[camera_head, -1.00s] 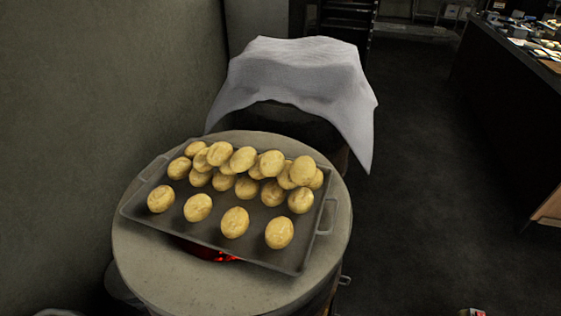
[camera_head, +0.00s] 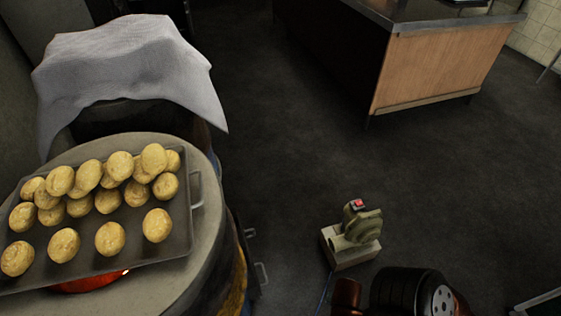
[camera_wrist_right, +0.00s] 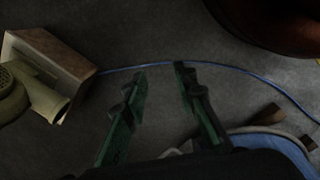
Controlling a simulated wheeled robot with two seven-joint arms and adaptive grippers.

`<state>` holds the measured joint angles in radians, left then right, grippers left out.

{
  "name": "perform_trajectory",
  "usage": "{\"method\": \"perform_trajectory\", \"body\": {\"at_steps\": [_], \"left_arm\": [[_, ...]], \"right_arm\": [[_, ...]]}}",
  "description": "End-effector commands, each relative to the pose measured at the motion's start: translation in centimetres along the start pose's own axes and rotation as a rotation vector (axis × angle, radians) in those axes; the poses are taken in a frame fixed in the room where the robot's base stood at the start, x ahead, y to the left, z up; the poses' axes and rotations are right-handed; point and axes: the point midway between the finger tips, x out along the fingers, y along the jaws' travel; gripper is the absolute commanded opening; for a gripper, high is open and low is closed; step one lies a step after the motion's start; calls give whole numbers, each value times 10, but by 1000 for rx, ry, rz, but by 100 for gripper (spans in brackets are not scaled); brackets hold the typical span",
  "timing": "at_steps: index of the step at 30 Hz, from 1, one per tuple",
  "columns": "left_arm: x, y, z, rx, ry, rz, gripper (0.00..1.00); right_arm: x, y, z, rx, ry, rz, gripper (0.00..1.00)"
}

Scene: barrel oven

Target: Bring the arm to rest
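My right gripper (camera_wrist_right: 162,75) shows in the right wrist view with its two dark green fingers apart and nothing between them. It hangs over the dark floor, with a blue cable passing just beyond the fingertips. In the head view, part of my right arm (camera_head: 405,292) shows at the bottom edge, but its gripper is out of that picture. My left arm and left gripper are in neither view.
A barrel oven top (camera_head: 190,225) at the left holds a tray (camera_head: 180,232) of round breads. A white cloth (camera_head: 125,65) covers a barrel behind. A greenish blower (camera_head: 362,226) stands on the floor; it also shows in the wrist view (camera_wrist_right: 35,95). A wood-panelled counter (camera_head: 435,65) stands beyond open floor.

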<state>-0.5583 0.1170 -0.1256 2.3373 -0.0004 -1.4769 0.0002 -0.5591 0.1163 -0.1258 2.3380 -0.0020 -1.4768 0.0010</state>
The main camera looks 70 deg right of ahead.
Motion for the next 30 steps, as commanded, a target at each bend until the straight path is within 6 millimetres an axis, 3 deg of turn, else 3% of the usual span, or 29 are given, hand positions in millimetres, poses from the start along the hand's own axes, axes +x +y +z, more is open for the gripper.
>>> {"method": "perform_trajectory", "body": {"at_steps": [9, 17, 24, 30], "left_arm": [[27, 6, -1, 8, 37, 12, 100], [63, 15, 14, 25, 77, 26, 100], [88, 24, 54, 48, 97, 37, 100], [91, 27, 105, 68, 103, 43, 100]], "right_arm": [[28, -6, -1, -9, 36, -13, 26], [64, -16, 14, -26, 77, -27, 26], [89, -24, 54, -49, 97, -38, 26], [92, -27, 105, -70, 103, -44, 26]]}}
